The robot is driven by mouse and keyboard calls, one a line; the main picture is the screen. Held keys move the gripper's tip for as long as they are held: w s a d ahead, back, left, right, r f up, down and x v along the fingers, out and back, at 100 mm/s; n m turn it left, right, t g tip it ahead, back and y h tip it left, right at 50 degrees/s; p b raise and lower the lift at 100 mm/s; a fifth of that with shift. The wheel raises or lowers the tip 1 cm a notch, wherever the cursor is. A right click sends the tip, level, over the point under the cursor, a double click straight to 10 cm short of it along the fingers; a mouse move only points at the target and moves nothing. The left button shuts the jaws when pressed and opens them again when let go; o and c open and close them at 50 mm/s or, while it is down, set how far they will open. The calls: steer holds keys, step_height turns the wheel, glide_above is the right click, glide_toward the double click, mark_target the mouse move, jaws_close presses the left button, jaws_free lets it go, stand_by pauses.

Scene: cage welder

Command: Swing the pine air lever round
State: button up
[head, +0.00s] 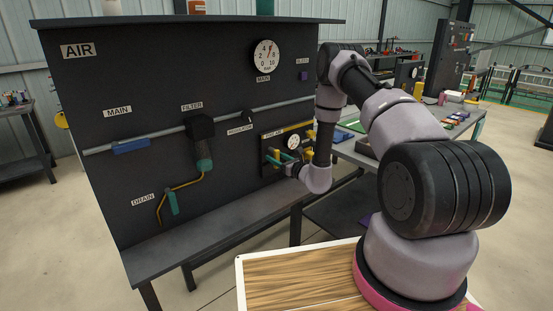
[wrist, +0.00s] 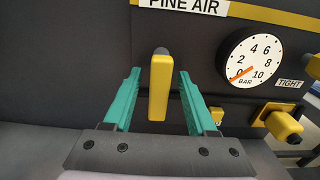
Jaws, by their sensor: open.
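The pine air lever (wrist: 158,90) is a yellow bar under the PINE AIR label (wrist: 183,5). In the wrist view it stands upright in the picture, with a dark rounded end at its top. My gripper (wrist: 158,75) is open, with its two green fingers on either side of the lever. A gap shows on both sides, so neither finger appears to touch it. In the head view my gripper (head: 278,158) is at the small panel on the right of the dark board; the lever is hard to make out there.
A round gauge (wrist: 255,58) sits right of the lever, its orange needle near 0. A yellow knob (wrist: 284,125) by the TIGHT label is at lower right. The board also carries a blue MAIN handle (head: 131,146), a filter (head: 203,150) and a green drain handle (head: 172,202). A bench ledge (head: 190,247) runs below.

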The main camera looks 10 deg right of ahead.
steer(key=shift+c, duration=0.3)
jaws_close()
stand_by(1.1)
